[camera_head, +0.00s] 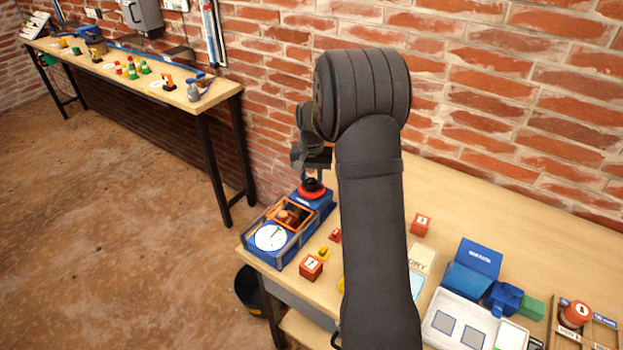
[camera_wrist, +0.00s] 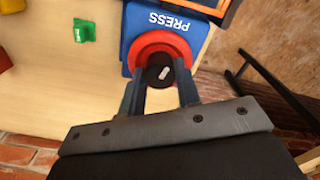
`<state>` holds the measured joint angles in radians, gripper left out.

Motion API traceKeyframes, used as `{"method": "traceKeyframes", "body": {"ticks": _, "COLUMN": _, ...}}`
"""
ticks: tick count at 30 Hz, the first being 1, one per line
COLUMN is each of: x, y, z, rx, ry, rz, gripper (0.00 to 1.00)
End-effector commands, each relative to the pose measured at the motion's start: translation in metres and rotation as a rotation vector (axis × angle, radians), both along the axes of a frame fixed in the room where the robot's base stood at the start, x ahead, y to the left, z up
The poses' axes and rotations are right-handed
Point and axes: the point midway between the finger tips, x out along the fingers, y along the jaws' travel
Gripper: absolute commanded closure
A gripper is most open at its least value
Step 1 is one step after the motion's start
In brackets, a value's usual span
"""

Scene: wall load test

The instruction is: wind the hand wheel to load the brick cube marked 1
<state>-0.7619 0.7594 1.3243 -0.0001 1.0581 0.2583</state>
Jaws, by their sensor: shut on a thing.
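The blue press (camera_head: 317,203) stands at the left end of the near bench, with a white round dial (camera_head: 270,237) at its front. Its red hand wheel (camera_head: 312,189) sits on top; in the wrist view, the red wheel (camera_wrist: 161,42) surrounds a dark hub with a pale mark. My gripper (camera_wrist: 160,78) is over the wheel from above, its two fingers shut on it. An orange-framed bay (camera_head: 291,214) between dial and wheel holds a brownish object whose mark I cannot read. Red cubes with white labels stand outside the press, one near its front (camera_head: 311,267) and one right of my arm (camera_head: 421,224).
Small yellow and red pieces lie between press and arm. A white tray (camera_head: 438,335), blue boxes (camera_head: 472,279) and a red-topped can (camera_head: 576,314) stand at right. A green piece (camera_wrist: 84,30) shows in the wrist view. The brick wall is close behind.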

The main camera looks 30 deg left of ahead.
Motion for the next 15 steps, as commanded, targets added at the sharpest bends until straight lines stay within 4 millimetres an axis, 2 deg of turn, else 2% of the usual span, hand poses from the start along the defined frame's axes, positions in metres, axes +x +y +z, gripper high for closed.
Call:
{"method": "traceKeyframes", "body": {"ticks": 1, "x": 0.0001, "y": 0.0002, "z": 0.0006, "rx": 0.000, "ry": -0.001, "rz": 0.000, "gripper": 0.68}}
{"method": "traceKeyframes", "body": {"ticks": 4, "x": 0.0001, "y": 0.0002, "z": 0.0005, "rx": 0.000, "ry": -0.001, "rz": 0.001, "gripper": 0.48}}
{"method": "traceKeyframes", "body": {"ticks": 15, "x": 0.0003, "y": 0.0003, "z": 0.0050, "rx": 0.001, "ry": -0.002, "rz": 0.001, "gripper": 0.48}}
